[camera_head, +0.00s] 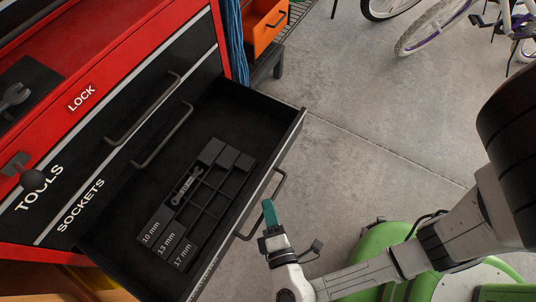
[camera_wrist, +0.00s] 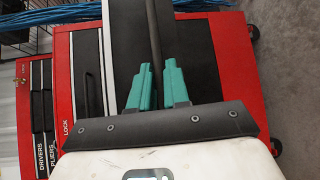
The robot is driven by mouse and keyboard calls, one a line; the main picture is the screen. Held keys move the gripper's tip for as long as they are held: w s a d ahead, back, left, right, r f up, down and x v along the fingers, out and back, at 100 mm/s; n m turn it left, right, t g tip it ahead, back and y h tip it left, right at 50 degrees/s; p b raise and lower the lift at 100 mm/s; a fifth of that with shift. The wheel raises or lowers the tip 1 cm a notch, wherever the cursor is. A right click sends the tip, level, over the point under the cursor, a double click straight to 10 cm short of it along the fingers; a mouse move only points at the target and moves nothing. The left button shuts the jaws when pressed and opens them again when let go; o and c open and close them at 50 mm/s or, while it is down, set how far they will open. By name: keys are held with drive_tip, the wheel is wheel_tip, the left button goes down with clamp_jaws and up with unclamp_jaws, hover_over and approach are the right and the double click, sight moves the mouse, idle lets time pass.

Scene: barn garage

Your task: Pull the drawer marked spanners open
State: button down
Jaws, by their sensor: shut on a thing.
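An open drawer (camera_head: 232,118) juts from the red tool chest, below the drawer marked SOCKETS. Its front is seen from above and behind, so I cannot read its label. Inside lies a black tray (camera_head: 236,158) marked 10 mm, 13 mm and 17 mm, with a grey spanner (camera_head: 187,184) in one slot. My gripper (camera_head: 269,213) is at the bar handle (camera_head: 281,180) on the drawer front. In the wrist view its teal fingers (camera_wrist: 158,78) are on either side of the dark handle bar (camera_wrist: 153,35), shut on it.
The drawers marked TOOLS and SOCKETS (camera_head: 82,205) above are shut, with bar handles. A LOCK label (camera_head: 82,97) and a dark knob (camera_head: 33,180) are on the chest. An orange bin (camera_head: 266,22) and bicycles (camera_head: 430,28) stand behind. The concrete floor (camera_head: 360,110) between is clear.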

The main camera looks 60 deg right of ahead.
drive_tip(key=c, duration=1.2)
unclamp_jaws()
drive_tip(key=shift+a, duration=0.1)
drive_tip(key=v, duration=1)
drive_tip(key=shift+s+a, duration=0.2)
drive_tip(key=shift+s, duration=0.1)
